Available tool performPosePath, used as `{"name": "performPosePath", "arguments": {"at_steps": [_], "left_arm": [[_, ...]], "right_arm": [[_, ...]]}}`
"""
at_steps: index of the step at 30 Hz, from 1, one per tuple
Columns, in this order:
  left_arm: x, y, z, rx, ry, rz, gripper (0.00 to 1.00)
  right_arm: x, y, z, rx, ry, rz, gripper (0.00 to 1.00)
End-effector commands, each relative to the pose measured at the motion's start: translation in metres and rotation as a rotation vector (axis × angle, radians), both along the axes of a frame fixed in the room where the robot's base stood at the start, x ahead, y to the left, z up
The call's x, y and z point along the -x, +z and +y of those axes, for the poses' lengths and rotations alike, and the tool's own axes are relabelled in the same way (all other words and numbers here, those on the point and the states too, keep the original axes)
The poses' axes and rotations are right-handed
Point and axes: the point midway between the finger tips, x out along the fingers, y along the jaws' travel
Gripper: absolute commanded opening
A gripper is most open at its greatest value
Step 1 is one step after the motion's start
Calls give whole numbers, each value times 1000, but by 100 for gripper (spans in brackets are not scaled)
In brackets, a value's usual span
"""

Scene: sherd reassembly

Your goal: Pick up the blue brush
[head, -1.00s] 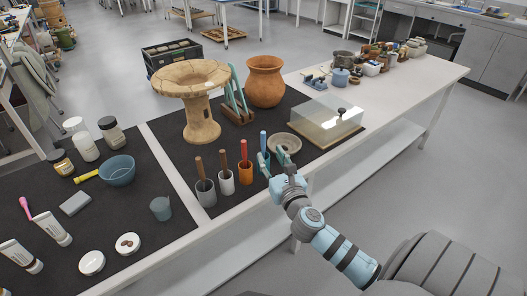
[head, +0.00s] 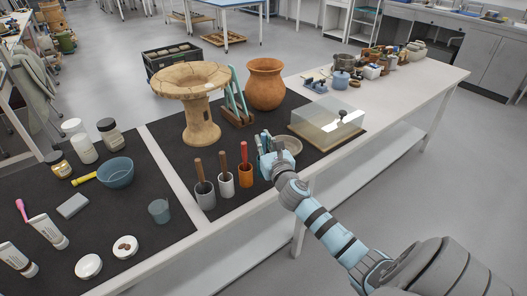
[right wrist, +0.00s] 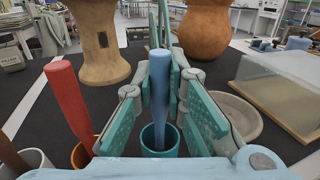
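The blue brush (right wrist: 160,82) stands upright in a teal cup (right wrist: 160,139), handle up, in the right wrist view. My right gripper (right wrist: 162,88) has one finger on each side of the handle. The fingers look open, with gaps between their pads and the handle. In the head view my right gripper (head: 270,145) is at the cup row's right end and hides most of the brush and its cup. My left gripper is in neither view.
A red-handled brush (right wrist: 70,98) in an orange cup (head: 245,175) stands just left. Brown-handled tools in white and grey cups follow. A shallow dish (right wrist: 236,116) and a clear box (head: 325,122) lie right. A clay stand (head: 202,125) and jar (head: 265,85) stand behind.

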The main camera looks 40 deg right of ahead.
Motion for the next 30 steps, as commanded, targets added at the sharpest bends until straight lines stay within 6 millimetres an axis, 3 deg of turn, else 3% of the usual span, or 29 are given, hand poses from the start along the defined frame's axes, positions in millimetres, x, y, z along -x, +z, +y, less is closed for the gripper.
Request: {"name": "performPosePath", "arguments": {"at_steps": [9,18,21,30], "left_arm": [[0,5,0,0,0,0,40],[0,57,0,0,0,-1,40],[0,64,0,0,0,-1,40],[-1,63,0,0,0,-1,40]], "right_arm": [[0,6,0,-1,0,0,0],[0,83,0,0,0,-3,0],[0,99,0,1,-1,-3,0],[0,100,0,-1,-2,0,0]]}}
